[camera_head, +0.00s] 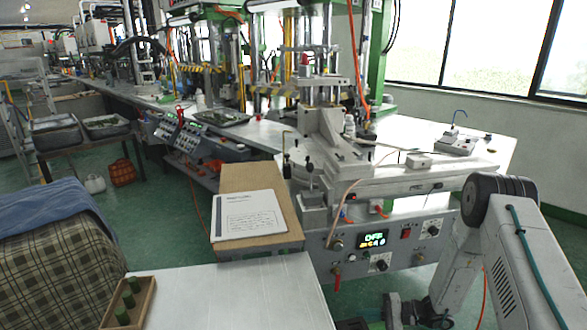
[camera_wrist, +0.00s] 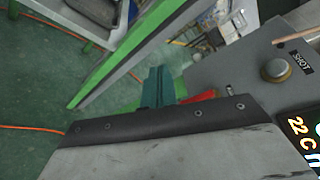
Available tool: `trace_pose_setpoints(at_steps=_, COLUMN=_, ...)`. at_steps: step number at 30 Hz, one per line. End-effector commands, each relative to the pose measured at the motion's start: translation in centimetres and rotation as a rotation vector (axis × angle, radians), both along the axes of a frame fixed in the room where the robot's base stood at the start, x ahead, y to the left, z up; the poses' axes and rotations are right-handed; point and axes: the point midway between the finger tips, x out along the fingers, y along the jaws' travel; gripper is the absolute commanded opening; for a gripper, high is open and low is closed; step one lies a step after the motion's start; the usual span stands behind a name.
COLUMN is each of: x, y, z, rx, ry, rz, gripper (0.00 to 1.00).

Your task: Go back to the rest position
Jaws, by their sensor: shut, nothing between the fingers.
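My gripper (camera_wrist: 158,84) shows in the wrist view as teal fingers beyond the dark edge of a grey plate. The fingers are together, with nothing between them. In the head view my arm comes in at the lower right and bends down to the bottom edge, in front of the wax injection machine (camera_head: 345,222). The gripper's fingertips are not clear there. The machine's control panel also shows at the right of the wrist view, with a round SHOT button (camera_wrist: 278,70) and a lit display (camera_wrist: 301,140).
A white table (camera_head: 235,292) holds a wooden tray (camera_head: 148,308) with green cylinders. A paper sheet (camera_head: 250,215) lies on a cardboard box (camera_head: 262,178) beside the machine. A checked cloth-covered thing (camera_head: 55,250) stands at the left. Green floor is open between.

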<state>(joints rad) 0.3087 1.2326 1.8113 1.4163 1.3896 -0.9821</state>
Motion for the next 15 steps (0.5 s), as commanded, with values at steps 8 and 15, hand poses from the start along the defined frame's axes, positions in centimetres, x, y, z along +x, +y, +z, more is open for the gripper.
trace_pose_setpoints(at_steps=8, x=-4.2, y=0.8, z=9.6, rx=-0.112, ry=0.150, rz=0.250, gripper=0.00)
trace_pose_setpoints(at_steps=15, x=-8.3, y=0.6, z=17.0, rx=-0.275, ry=0.224, rz=0.415, gripper=0.00)
